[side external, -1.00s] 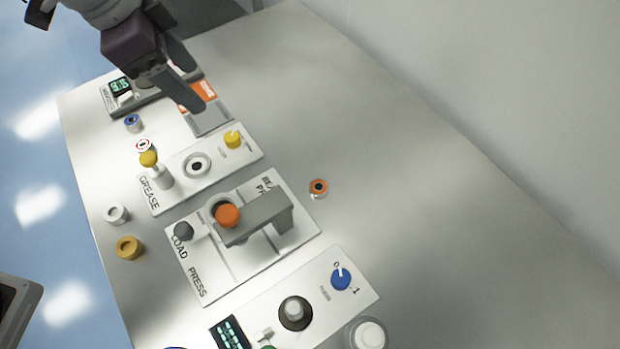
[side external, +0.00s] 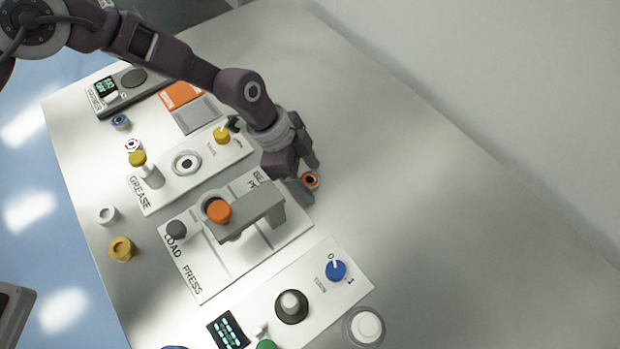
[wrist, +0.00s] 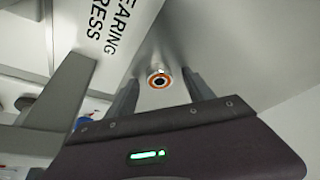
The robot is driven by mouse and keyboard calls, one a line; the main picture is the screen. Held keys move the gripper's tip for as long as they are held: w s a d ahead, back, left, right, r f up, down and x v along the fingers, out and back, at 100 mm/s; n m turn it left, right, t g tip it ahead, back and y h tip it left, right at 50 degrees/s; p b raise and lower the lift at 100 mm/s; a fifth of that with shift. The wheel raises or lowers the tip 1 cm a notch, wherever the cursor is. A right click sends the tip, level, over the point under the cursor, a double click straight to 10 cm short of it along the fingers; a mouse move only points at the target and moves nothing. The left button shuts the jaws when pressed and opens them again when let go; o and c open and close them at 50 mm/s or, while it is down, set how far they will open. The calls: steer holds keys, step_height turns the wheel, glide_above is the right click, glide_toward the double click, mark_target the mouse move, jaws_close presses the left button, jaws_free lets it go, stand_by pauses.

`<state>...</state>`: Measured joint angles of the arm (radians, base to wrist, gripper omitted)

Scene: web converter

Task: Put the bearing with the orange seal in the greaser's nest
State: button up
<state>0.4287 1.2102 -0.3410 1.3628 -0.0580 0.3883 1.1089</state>
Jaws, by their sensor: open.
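The bearing with the orange seal (side external: 311,180) stands on the table just right of the bearing press; in the wrist view the bearing (wrist: 159,80) shows between my fingers. My gripper (side external: 306,172) is open above and beside it, a finger on either side; I cannot tell whether they touch it. In the wrist view my gripper (wrist: 160,88) holds nothing. The greaser (side external: 190,170) is a white plate marked GREASE with a yellow-topped post and a yellow knob. Its nest (side external: 187,163), a pale ring with a dark centre, looks empty.
The bearing press (side external: 240,235), with a grey arch and orange knob, stands close to my gripper. A panel with a blue knob (side external: 336,270) lies nearer the camera. Small rings (side external: 107,215) and a brass part (side external: 122,249) lie left. The table's right side is clear.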

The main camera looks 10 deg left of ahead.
jaws_close()
steer(key=shift+r, duration=0.1)
